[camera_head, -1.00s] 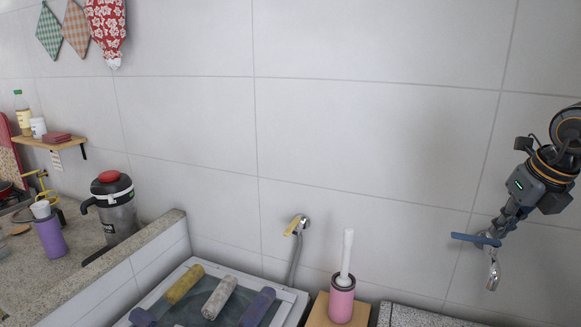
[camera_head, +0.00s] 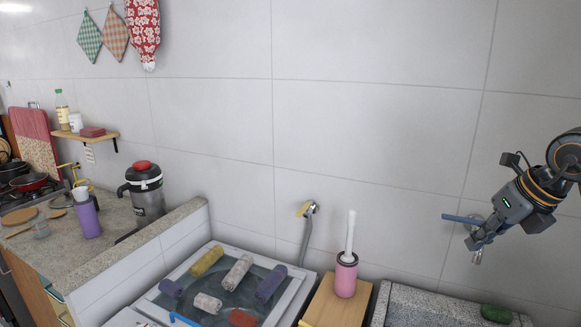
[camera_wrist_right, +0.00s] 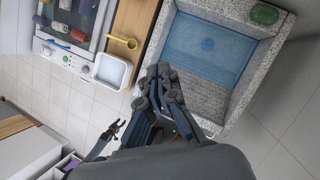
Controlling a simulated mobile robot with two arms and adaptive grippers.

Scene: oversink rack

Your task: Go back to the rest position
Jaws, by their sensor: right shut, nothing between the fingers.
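My right gripper (camera_head: 472,243) is at the right of the head view, raised in front of the tiled wall. Its fingers are shut with nothing between them. They overlap the wall tap (camera_head: 477,257) with its blue lever (camera_head: 460,219) and hide part of it; I cannot tell whether they touch. In the right wrist view the shut fingers (camera_wrist_right: 158,78) show above the near side of the sink (camera_wrist_right: 190,100). What looks like my left gripper (camera_wrist_right: 112,131) is small and dark at the lower left of that view; its jaw state is unclear. It is not in the head view.
A green sponge-like item (camera_head: 496,314) lies on the sink edge. A white basin (camera_wrist_right: 113,71) hangs in front.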

